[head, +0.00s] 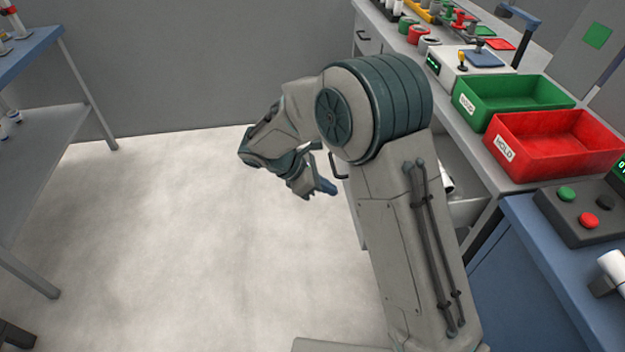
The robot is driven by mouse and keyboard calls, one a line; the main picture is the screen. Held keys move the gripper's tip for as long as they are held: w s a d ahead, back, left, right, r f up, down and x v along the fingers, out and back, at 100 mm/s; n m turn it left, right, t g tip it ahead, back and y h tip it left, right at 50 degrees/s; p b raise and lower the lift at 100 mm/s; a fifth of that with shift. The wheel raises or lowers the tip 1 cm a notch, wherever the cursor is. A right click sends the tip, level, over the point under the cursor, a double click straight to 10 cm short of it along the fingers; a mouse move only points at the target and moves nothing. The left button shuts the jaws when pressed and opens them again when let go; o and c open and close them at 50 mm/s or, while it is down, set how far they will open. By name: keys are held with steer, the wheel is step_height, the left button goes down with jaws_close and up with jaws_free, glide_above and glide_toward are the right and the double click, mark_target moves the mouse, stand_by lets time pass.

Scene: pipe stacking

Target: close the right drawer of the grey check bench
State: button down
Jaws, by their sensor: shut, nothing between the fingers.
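The grey check bench (405,38) runs down the right side of the head view. Its right drawer (468,212) stands out from the bench, open. A strip of its front and its dark handle (337,168) show at the left edge of my arm. A white object (447,181) shows inside the drawer. My arm hides most of the drawer, so how far it stands out is hard to tell. My gripper (327,188) is shut and empty, pointing towards the drawer front just below the handle. I cannot tell whether it touches the front.
A green bin (510,98) and a red bin (553,142) stand on the bench top. A blue cabinet (525,290) with a button box (583,214) is at the lower right. A blue-topped table (30,50) stands at the left. The floor (200,250) between is clear.

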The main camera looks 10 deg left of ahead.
steer(key=shift+w+d+f, duration=0.1)
steer(key=shift+w+d, duration=0.1)
steer(key=shift+d, duration=0.55)
steer(key=shift+w+d+f, duration=0.1)
steer(key=shift+w+d, duration=0.15)
steer(key=shift+d, duration=0.5)
steer(key=shift+w+d+f, duration=0.1)
steer(key=shift+w+d, duration=0.1)
steer(key=shift+d, duration=0.55)
